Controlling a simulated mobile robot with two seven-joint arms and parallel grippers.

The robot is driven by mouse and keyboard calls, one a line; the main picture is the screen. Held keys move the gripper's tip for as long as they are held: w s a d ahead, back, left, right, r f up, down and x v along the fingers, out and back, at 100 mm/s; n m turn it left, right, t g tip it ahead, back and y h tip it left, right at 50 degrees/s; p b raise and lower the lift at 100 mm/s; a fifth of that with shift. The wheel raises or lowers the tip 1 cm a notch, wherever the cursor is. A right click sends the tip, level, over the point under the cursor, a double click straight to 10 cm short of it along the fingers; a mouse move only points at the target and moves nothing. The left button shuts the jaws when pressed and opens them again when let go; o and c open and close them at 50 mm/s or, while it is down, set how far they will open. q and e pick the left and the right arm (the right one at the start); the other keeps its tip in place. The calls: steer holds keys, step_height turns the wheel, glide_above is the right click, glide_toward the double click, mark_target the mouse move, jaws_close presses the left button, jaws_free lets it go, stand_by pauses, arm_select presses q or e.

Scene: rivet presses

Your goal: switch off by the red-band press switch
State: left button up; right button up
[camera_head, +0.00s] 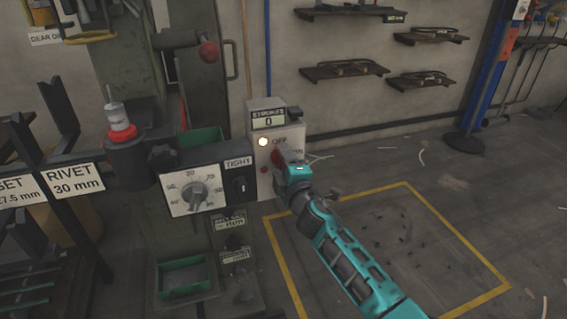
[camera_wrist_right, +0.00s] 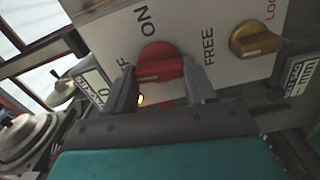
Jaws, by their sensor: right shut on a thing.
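The red switch knob (camera_wrist_right: 158,62) sits on a pale panel between the ON and OFF lettering. My right gripper (camera_wrist_right: 160,88) is shut on it, one finger on each side. In the head view my right gripper (camera_head: 285,165) covers part of the switch box (camera_head: 258,182) and most of the knob. I cannot tell clearly which label the knob points to. My left gripper is not in view.
A yellow knob (camera_wrist_right: 255,41) by the FREE lettering is close to the red knob. A counter (camera_head: 268,119) reads 0. Wall shelves (camera_head: 345,70) are behind; yellow-marked floor (camera_head: 400,235) lies at right.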

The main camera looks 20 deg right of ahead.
steer(key=shift+n, duration=0.6)
steer(key=o, duration=1)
steer(key=shift+o, duration=0.2)
steer(key=shift+s, duration=0.15)
arm_select(q)
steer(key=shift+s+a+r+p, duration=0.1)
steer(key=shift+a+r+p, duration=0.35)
steer(key=shift+p, duration=0.65)
arm_select(e)
steer(key=s, duration=1.2)
steer(key=shift+s+d, duration=0.25)
steer(key=shift+s, duration=0.05)
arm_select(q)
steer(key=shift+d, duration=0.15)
